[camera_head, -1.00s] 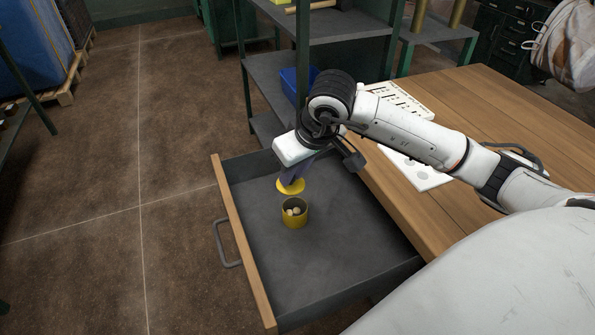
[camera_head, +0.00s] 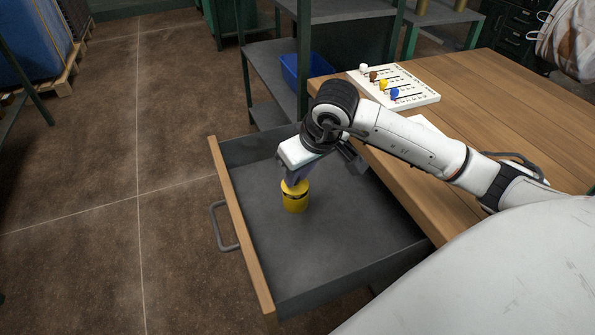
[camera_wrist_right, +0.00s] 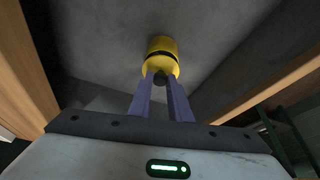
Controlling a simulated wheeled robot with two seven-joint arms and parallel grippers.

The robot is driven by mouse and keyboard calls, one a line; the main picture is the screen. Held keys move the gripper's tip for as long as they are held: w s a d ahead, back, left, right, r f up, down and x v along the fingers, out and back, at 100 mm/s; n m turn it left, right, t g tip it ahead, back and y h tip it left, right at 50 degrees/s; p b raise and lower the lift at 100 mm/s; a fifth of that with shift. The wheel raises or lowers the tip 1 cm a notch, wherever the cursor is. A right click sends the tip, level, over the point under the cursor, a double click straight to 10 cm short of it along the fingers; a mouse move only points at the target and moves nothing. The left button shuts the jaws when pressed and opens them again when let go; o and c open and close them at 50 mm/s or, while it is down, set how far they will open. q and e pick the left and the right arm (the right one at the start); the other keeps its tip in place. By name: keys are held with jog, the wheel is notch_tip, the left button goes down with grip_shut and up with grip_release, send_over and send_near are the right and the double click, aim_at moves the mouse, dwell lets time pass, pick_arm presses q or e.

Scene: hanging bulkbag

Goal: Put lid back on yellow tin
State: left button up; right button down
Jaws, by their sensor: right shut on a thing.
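The yellow tin (camera_head: 294,205) stands upright in the open drawer, and it also shows in the right wrist view (camera_wrist_right: 161,43). The yellow lid (camera_head: 293,187) is at the tin's mouth, with its dark knob (camera_wrist_right: 160,79) between my right fingertips. My right gripper (camera_head: 297,177) is shut on the lid from above; it also shows in the right wrist view (camera_wrist_right: 160,82). A dark gap shows between lid and tin in both views. I cannot tell whether they touch at any point. The tin's contents are hidden. My left gripper is out of view.
The grey drawer (camera_head: 330,240) has a wooden front edge (camera_head: 240,232) and is otherwise empty. A wooden table (camera_head: 500,120) stands to the right, bearing a white board with coloured pegs (camera_head: 395,87). A blue bin (camera_head: 300,72) sits on the shelf behind.

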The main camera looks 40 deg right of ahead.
dwell(0.6)
dwell(0.5)
jog(key=shift+f+b, duration=0.25)
jog(key=shift+b, duration=0.75)
dwell(1.3)
dwell(0.3)
jog(key=c, duration=1.1)
grip_release()
jog(key=shift+r+p, duration=2.15)
jog(key=shift+r, duration=1.4)
grip_shut()
